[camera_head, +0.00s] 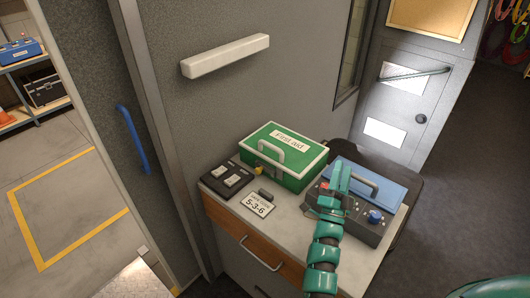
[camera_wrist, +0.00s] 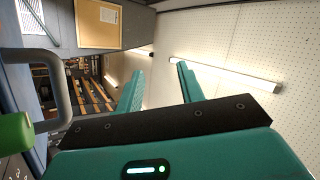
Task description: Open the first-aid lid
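The first-aid box (camera_head: 312,166) is green with a white label and a light handle on its lid. It stands on the small cabinet in the head view, and its lid looks shut. A small yellow piece (camera_head: 258,171) is at its front left. My gripper (camera_head: 341,172) is to the right of the box, over the grey device and blue case, apart from the box as far as I can tell. In the wrist view its two teal fingers (camera_wrist: 160,72) are spread with nothing between them. A grey loop (camera_wrist: 62,100) and a green part (camera_wrist: 14,133) show at the left there.
A black switch panel (camera_head: 214,187) and a code card (camera_head: 259,204) lie left and front on the cabinet top (camera_head: 290,212). A blue case (camera_head: 385,187) and a grey device with a blue knob (camera_head: 375,217) crowd the right. A white wall bar (camera_head: 225,55) is above.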

